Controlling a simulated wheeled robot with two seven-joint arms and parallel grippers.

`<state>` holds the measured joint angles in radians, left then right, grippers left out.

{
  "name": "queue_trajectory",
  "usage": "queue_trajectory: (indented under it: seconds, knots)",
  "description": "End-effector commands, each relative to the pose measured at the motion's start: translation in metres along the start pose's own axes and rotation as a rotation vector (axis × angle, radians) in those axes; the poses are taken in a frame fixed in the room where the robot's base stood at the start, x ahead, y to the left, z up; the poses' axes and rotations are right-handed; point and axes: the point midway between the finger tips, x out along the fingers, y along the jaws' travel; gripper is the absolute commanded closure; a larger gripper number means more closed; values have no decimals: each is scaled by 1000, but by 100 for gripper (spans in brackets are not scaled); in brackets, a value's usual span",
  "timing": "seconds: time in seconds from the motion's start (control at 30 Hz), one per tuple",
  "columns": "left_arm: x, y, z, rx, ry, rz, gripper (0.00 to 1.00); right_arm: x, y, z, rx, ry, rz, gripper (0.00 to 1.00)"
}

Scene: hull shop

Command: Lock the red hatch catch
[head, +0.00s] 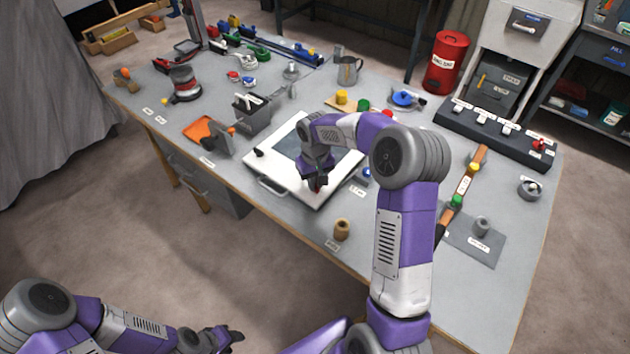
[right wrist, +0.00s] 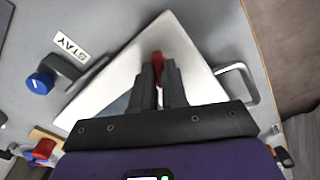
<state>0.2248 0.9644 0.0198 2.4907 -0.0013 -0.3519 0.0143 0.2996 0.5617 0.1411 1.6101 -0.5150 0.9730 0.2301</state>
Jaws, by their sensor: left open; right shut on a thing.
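The white hatch panel (head: 279,170) with a dark window lies on the workbench, with a metal handle at its near left edge. The red catch (right wrist: 157,60) sits on the panel near a corner and shows between my right fingertips in the right wrist view. In the head view only a bit of red shows under my right gripper (head: 317,185). My right gripper (right wrist: 160,72) is shut on the red catch. My fingers hide part of the catch, so its exact angle cannot be told. My left gripper (head: 232,337) is open and empty, low in front of the bench.
A blue-topped catch (right wrist: 42,82) stands beside the panel near a STAY label (right wrist: 72,45). A tan spool (head: 341,229) stands near the front edge. A dark switch strip (head: 495,128) is at right.

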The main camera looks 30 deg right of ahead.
Motion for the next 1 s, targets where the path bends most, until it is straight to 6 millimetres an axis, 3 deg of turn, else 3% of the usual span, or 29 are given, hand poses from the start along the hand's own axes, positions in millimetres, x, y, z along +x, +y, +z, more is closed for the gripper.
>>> queue_trajectory:
  seconds: [1.0]
  knots:
    - [-18,7,1,0,0,0,57,-1,0,0,909,1,1,100]
